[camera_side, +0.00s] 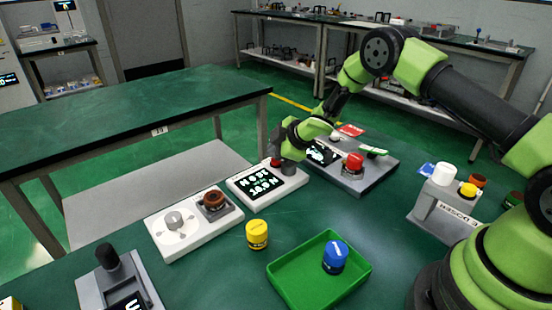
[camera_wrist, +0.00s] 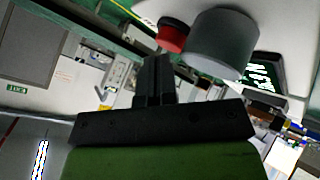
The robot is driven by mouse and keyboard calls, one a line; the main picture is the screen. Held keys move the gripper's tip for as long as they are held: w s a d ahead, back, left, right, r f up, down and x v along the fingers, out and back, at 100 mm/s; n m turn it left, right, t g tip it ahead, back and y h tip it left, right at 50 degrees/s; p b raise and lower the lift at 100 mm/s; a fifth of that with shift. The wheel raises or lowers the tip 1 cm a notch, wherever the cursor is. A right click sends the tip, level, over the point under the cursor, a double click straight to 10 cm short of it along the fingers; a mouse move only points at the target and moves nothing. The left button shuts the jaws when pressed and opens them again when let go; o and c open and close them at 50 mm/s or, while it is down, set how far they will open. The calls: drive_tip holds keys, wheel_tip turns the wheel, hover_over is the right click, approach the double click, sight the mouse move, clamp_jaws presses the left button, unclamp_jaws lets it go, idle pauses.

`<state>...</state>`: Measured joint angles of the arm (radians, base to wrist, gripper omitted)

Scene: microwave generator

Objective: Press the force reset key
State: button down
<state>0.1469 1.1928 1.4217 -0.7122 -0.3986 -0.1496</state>
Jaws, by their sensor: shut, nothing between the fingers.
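A white box with a lit black display (camera_side: 264,186) stands on the green table in the side view. A small red key (camera_side: 275,162) and a grey round knob (camera_side: 289,168) sit at its far edge. My gripper (camera_side: 288,152) is right above them, its fingertips partly hidden by its own body. In the wrist view my shut, empty gripper (camera_wrist: 155,60) points at the red key (camera_wrist: 173,36), close to it. The grey knob (camera_wrist: 222,42) is just to the right. Whether the fingertips touch the key cannot be told. No key label is readable.
A grey panel with a larger red button (camera_side: 353,163) stands right of the box. A white box with a knob (camera_side: 174,221) is at the left. A yellow cylinder (camera_side: 257,234) and a green tray (camera_side: 290,280) with a blue cylinder (camera_side: 335,256) are in front.

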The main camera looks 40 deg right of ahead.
drive_tip(key=shift+f, duration=0.25)
drive_tip(key=shift+r, duration=0.15)
idle(0.4)
drive_tip(key=shift+r, duration=0.8)
drive_tip(key=shift+r, duration=2.5)
